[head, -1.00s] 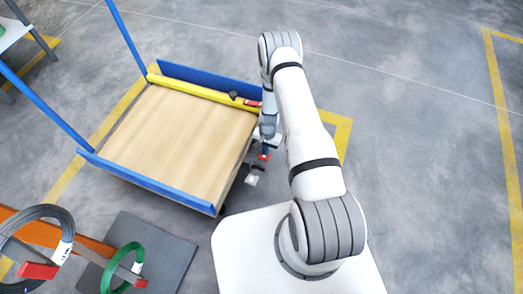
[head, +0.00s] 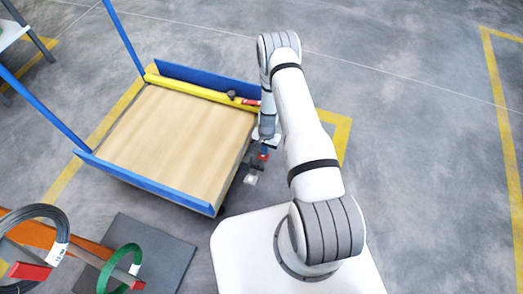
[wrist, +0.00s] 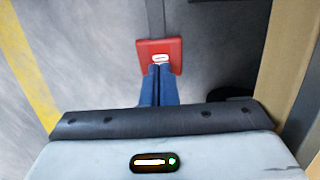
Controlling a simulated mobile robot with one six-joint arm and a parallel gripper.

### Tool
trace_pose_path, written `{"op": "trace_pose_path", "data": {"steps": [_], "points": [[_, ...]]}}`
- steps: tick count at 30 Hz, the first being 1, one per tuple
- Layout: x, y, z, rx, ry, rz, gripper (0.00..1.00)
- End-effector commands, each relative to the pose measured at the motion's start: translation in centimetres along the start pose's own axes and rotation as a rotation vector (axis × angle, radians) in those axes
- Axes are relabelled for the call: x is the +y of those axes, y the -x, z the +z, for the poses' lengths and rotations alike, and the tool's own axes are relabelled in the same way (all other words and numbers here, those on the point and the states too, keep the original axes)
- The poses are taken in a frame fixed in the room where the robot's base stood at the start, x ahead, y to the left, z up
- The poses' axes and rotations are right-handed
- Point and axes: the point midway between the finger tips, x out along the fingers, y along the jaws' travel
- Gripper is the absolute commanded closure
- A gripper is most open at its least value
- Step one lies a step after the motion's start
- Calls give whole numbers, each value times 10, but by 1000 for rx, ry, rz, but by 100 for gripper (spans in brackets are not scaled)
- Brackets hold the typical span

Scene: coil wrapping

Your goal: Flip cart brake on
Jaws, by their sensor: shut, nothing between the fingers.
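The flatbed cart (head: 180,140) has a wood deck, blue rails and a yellow bar at its far side. A red pedal (wrist: 172,47) with a small white label sits beside the cart's edge in the wrist view, on a dark bar; I take it for the brake. It also shows small in the head view (head: 263,157). My gripper (wrist: 160,68) has its blue fingers shut and empty, with the tips at the pedal's near edge, overlapping it in view. I cannot tell whether they touch it. In the head view my gripper (head: 265,149) points down beside the cart's right side.
A dark coil (head: 45,225) and a green coil (head: 117,270) hang on an orange stand at the lower left, near a dark mat (head: 165,255). Yellow floor lines mark the area. The floor to the right is clear.

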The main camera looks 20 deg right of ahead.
Motion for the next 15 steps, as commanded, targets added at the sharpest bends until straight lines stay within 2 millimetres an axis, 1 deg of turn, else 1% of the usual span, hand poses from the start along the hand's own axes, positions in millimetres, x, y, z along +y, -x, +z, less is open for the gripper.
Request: {"op": "trace_pose_path", "data": {"steps": [2,9,12,15], "points": [[1,4,0,1,0,1,100],[0,48,0,2,1,-1,100],[-1,63,0,3,0,-2,100],[-1,74,0,1,0,-1,100]]}}
